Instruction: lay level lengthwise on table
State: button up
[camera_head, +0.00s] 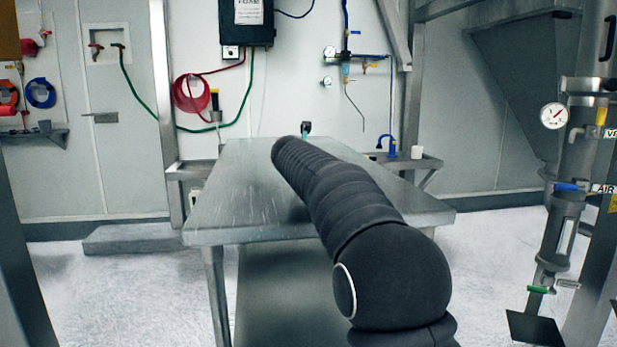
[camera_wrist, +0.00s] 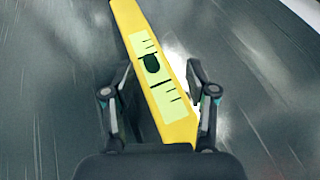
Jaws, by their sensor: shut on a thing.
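The yellow level (camera_wrist: 185,118) shows in the wrist view, running from the top centre down to the lower right, slightly tilted in the picture. It has a pale green scale with a dark oval on its face. My gripper (camera_wrist: 159,92) is shut on it, with one finger on each side. The metal table (camera_head: 240,200) stands in the middle of the head view. Its scratched grey top (camera_wrist: 50,100) lies behind the level in the wrist view. I cannot tell whether the level touches it. My arm hides the gripper and the level in the head view.
The visible left part of the tabletop is clear. A small dark object (camera_head: 306,128) shows by the table's far edge. A side shelf (camera_head: 432,162) with a blue tap (camera_head: 388,145) stands behind right. Metal pipework with a gauge (camera_head: 553,116) stands at the right.

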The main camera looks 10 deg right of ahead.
jog(key=shift+f, duration=0.2)
jog(key=o, duration=1.4)
jog(key=shift+c, duration=0.2)
jog(key=shift+s+r, duration=0.15)
jog(key=v, duration=1.1)
jog(key=shift+s+a+r, duration=0.15)
jog(key=shift+s+a, duration=0.1)
jog(key=shift+s, duration=0.05)
